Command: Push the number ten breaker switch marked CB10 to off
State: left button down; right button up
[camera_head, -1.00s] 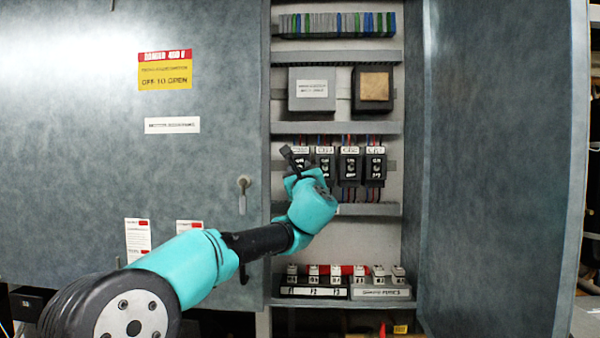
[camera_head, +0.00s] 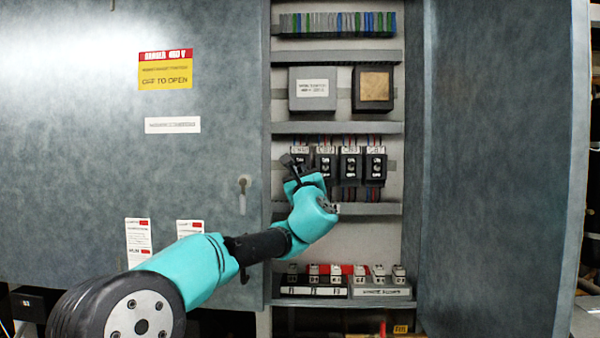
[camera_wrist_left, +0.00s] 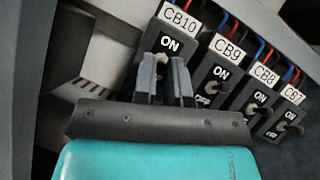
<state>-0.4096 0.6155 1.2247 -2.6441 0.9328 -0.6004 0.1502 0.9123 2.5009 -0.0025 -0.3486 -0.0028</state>
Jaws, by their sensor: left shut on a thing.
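The breaker marked CB10 (camera_wrist_left: 172,40) is the leftmost of the row in the left wrist view, a dark block with a white label and "ON" printed above its switch. My left gripper (camera_wrist_left: 163,72) is at its face, fingers closed around the small pale switch lever (camera_wrist_left: 162,58); only the lever's tip shows between the fingertips. In the head view my left gripper (camera_head: 291,164) covers most of CB10, and its label (camera_head: 299,150) shows above. My right gripper is in neither view.
Breakers CB9 (camera_wrist_left: 218,75), CB8 (camera_wrist_left: 257,103) and CB7 (camera_wrist_left: 283,120) stand close beside CB10. The cabinet's left edge (camera_head: 266,120) is near the gripper. The open door (camera_head: 500,170) stands at the right. Fuse blocks (camera_head: 313,291) sit below.

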pick_arm(q)
jog(key=shift+f+n+t+y, duration=0.15)
jog(key=shift+n+t+y, duration=0.15)
jog(key=shift+t, duration=0.3)
jog(key=c, duration=1.2)
grip_release()
jog(key=shift+w, duration=0.1)
jog(key=shift+f, duration=0.15)
jog(key=v, duration=1.7)
jog(key=shift+f, duration=0.1)
